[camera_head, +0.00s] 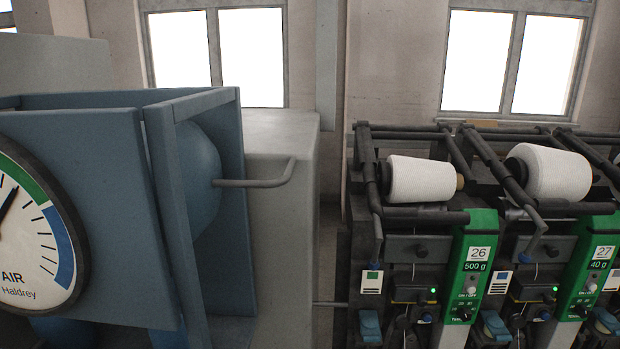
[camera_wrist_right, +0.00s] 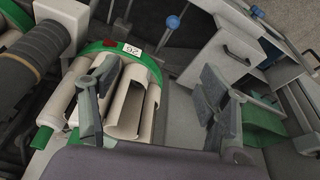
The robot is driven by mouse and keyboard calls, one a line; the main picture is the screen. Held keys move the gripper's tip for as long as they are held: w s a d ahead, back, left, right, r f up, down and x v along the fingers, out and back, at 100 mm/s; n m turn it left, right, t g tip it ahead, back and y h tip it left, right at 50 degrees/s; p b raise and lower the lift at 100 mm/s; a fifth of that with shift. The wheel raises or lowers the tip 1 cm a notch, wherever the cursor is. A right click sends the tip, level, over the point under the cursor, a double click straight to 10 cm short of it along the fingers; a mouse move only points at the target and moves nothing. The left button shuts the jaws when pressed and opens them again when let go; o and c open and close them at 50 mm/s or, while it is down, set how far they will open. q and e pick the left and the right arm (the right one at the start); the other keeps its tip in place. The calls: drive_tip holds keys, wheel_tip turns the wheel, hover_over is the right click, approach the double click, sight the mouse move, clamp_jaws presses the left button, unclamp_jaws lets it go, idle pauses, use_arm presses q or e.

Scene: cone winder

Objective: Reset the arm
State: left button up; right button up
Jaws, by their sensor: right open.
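My right gripper (camera_wrist_right: 157,75) shows in the right wrist view with its two grey fingers spread wide apart. Nothing is held between them. Beyond the left finger and partly behind it are several cream tubes (camera_wrist_right: 128,100) by a green curved panel marked 26 (camera_wrist_right: 131,50). Neither gripper is in the head view, and my left gripper shows in no view. The head view shows winder unit 26 (camera_head: 475,265) with a white yarn cone (camera_head: 420,179) at its top, and unit 27 (camera_head: 590,265) with a larger white cone (camera_head: 550,172).
A blue machine frame (camera_head: 90,200) with a round AIR gauge (camera_head: 30,235) fills the left of the head view. A grey cabinet (camera_head: 280,200) stands behind it. In the wrist view a dark roller (camera_wrist_right: 35,60) is at left and a pale drawer unit (camera_wrist_right: 225,60) at right.

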drive_tip(key=s+f+g+b, duration=0.1)
drive_tip(key=s+f, duration=0.1)
drive_tip(key=f, duration=1)
drive_tip(key=s+f+b, duration=0.1)
drive_tip(key=s+f, duration=0.1)
drive_tip(key=f, duration=1.1)
drive_tip(key=s+d+f+g+b, duration=0.1)
drive_tip(key=s+d+f+b, duration=0.1)
drive_tip(key=s+f, duration=1.3)
drive_tip(key=shift+s+d+f, duration=0.3)
drive_tip(key=shift+d+f, duration=0.15)
drive_tip(key=shift+d, duration=0.1)
